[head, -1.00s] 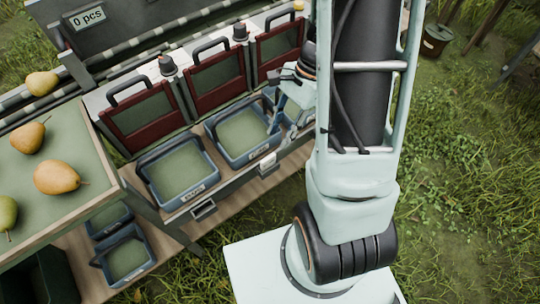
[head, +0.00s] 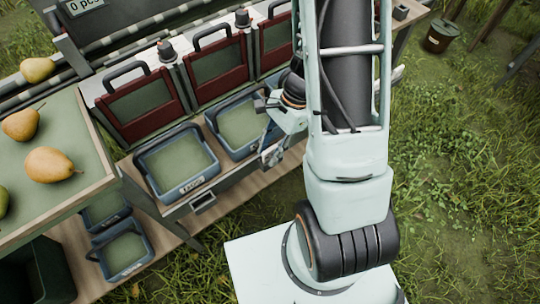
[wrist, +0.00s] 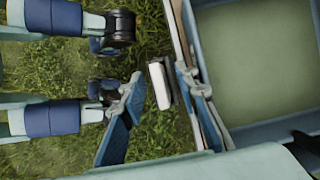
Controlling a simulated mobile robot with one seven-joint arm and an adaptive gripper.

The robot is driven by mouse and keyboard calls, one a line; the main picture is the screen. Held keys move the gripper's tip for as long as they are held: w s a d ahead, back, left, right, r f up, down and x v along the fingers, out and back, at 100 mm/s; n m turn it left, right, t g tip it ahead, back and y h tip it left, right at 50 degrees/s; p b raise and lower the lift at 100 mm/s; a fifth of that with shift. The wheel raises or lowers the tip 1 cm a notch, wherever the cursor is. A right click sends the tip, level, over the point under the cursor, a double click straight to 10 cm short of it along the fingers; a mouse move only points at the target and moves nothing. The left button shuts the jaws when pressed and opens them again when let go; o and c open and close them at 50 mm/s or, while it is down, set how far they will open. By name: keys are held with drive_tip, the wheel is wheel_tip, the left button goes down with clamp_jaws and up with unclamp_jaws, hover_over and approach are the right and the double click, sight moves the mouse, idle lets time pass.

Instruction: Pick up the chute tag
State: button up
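A small white block-like piece, which looks like the chute tag (wrist: 160,87), shows in the wrist view against a dark holder on the shelf edge. My gripper (wrist: 160,105) is open around it, with one blue finger pad to the left and the other to the right near the tray. No contact with the tag can be made out.
The tray also shows in the wrist view (wrist: 222,20), close beside the right finger. A left tray (head: 140,165) and an empty metal holder (head: 203,203) are nearby. Red-framed chute doors (head: 140,130) stand behind. Several pears (head: 50,165) lie on the table. Grass is open at right.

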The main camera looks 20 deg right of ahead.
drive_tip(key=shift+c, duration=0.4)
clamp_jaws()
drive_tip(key=shift+r, duration=0.2)
